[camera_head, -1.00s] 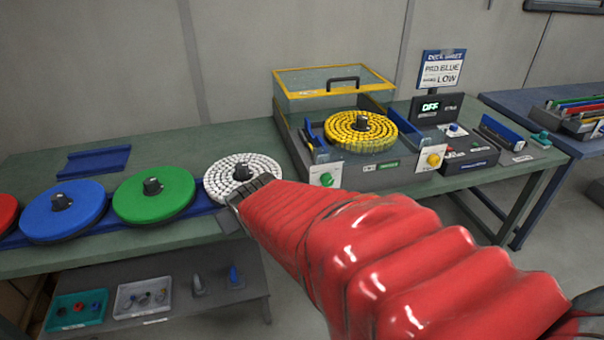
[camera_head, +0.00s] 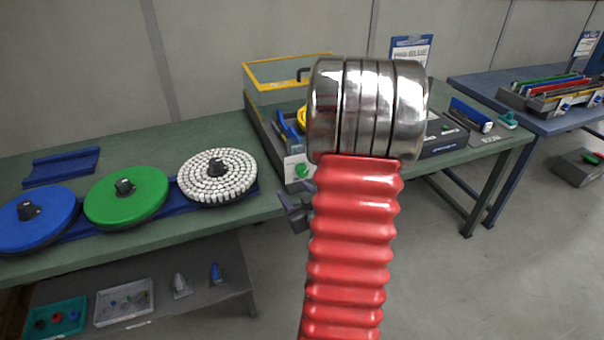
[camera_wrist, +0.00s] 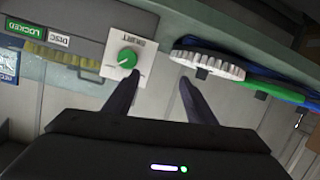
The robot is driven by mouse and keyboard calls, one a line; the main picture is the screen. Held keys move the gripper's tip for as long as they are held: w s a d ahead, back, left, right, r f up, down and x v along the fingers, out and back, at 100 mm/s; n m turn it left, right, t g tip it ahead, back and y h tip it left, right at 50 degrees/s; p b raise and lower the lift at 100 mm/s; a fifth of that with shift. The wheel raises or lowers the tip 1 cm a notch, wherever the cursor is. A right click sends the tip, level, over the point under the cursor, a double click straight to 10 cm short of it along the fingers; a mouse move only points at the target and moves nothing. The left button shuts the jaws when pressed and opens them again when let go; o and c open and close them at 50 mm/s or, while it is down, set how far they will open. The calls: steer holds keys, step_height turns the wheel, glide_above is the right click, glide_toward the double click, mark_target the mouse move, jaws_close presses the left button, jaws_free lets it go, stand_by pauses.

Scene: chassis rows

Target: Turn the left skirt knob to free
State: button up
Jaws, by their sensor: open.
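The left skirt knob (camera_head: 302,171) is a green knob on a white plate at the front left of the deck box. In the wrist view the green knob (camera_wrist: 127,58) has a pale pointer mark, on a plate (camera_wrist: 115,70) lettered SKIRT. My gripper (camera_wrist: 160,77) is open and empty. Its left fingertip is close to the plate's edge, and the knob is left of the gap between the fingers. In the head view my gripper (camera_head: 294,210) shows partly, below the knob, beside my red-sleeved arm. The arm hides the yellow knob and most of the deck.
White (camera_head: 217,176), green (camera_head: 126,197) and blue (camera_head: 38,218) pads stand left on the green bench (camera_head: 130,150). A clear yellow-edged cover (camera_head: 280,78) is raised behind the deck. A LOCKED label (camera_wrist: 15,27) shows left of the knob. Trays (camera_head: 123,302) sit on the lower shelf.

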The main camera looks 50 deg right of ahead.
steer(key=m+t+h, duration=0.2)
glide_toward(304, 173)
steer(key=v, duration=0.5)
steer(key=shift+s+a+f, duration=0.15)
steer(key=shift+s, duration=0.05)
steer(key=shift+w, duration=0.1)
steer(key=x, duration=1.3)
steer(key=shift+w+d, duration=0.25)
steer(key=shift+w, duration=0.05)
steer(key=shift+c, duration=0.4)
